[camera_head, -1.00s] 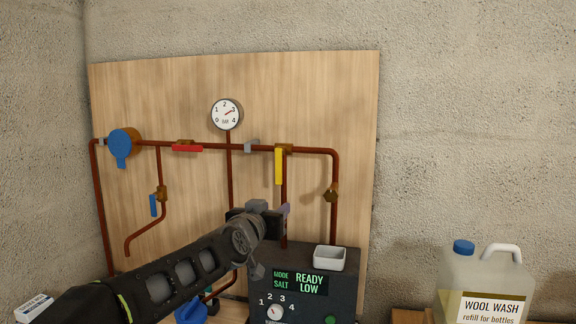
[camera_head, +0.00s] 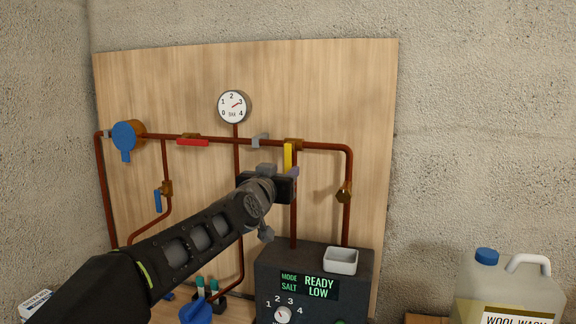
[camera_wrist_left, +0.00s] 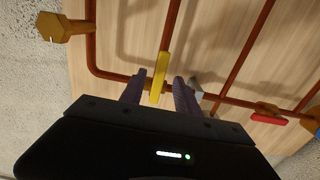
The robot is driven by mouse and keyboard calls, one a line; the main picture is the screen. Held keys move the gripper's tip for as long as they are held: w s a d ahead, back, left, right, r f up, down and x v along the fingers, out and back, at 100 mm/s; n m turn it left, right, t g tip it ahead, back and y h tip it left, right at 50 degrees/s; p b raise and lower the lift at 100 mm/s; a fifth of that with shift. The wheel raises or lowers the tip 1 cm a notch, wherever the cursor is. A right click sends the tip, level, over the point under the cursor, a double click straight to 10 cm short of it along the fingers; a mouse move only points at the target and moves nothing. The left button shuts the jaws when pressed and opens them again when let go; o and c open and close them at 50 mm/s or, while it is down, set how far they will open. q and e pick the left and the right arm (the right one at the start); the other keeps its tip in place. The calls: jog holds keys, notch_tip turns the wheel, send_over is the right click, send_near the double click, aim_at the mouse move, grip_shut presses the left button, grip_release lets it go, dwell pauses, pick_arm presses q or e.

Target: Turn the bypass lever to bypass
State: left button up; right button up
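The yellow lever (camera_head: 287,156) hangs straight down from a brass valve (camera_head: 293,143) on the horizontal copper pipe. It carries no readable label. My left gripper (camera_head: 292,173) is in front of the lever's lower part and hides it in the head view. In the left wrist view the yellow lever (camera_wrist_left: 160,75) lies between the two purple fingers of the left gripper (camera_wrist_left: 159,85). The fingers are apart, with a small gap showing on each side of the lever. My right gripper is in neither view.
A red lever (camera_head: 193,142) lies along the pipe to the left. A blue lever (camera_head: 157,200) hangs lower left. A dark control box (camera_head: 268,276) with a white dish (camera_head: 341,261) stands below the gripper. A wool wash jug (camera_head: 500,290) stands at right.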

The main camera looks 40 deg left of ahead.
aim_at(287, 168)
pick_arm(q)
jog(key=p+x, duration=0.1)
jog(key=x, duration=0.3)
jog(key=shift+w+a, duration=0.1)
jog(key=shift+w, duration=0.15)
jog(key=shift+c, duration=0.4)
grip_shut()
dwell(0.8)
